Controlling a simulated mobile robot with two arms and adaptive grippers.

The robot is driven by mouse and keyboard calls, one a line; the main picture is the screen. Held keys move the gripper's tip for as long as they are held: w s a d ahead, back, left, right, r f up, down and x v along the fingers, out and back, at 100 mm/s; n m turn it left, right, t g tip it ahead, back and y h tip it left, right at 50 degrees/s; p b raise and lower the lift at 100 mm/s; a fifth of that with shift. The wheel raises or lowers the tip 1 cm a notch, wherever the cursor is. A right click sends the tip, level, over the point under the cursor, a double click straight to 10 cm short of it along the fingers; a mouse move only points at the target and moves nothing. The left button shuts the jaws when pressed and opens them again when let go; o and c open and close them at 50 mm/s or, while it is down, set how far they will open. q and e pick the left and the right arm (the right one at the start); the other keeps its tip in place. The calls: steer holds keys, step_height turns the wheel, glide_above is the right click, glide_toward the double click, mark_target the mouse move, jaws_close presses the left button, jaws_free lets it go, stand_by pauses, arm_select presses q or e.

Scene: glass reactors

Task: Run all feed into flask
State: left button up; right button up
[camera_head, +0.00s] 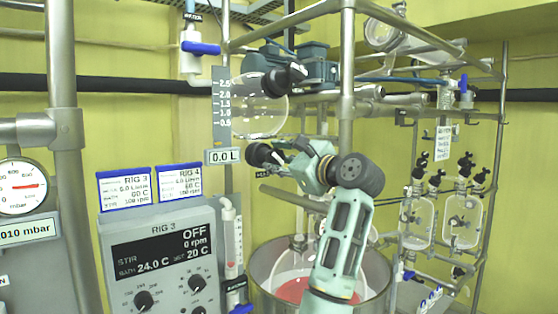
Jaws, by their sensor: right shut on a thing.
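The round clear glass feed vessel (262,112) hangs upper centre beside a level scale (222,105). It looks empty, and the display (222,156) under the scale reads 0.0 L. My right gripper (262,155) is just below the vessel, shut on a small part that its fingers mostly hide, seemingly the vessel's tap. I cannot tell how that part is turned. The glass flask (297,262) stands in a metal bath pot (262,268) at bottom centre, with red showing low in it. My right forearm covers much of flask and pot. My left gripper is not in view.
The RIG 3 control box (160,265) at lower left shows OFF, 0 rpm and 24.0 C. A pressure gauge (22,187) is at far left. A metal pipe frame (347,80) surrounds the glassware. More glass vessels (465,220) with black knobs stand at right.

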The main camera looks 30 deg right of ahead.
steer(key=m, duration=0.6)
steer(key=shift+w+a+f, duration=0.1)
steer(key=shift+a+f, duration=0.1)
steer(key=shift+f, duration=0.05)
steer(key=m, duration=0.7)
steer(key=shift+r+m, duration=0.15)
steer(key=shift+m, duration=0.25)
steer(key=m, duration=0.6)
steer(key=shift+r, duration=0.25)
steer(key=m, duration=0.2)
steer(key=shift+d+r+m, duration=0.1)
steer(key=shift+r+m, duration=0.1)
steer(key=shift+m, duration=0.2)
steer(key=shift+d+m, duration=0.2)
steer(key=shift+m, duration=1.7)
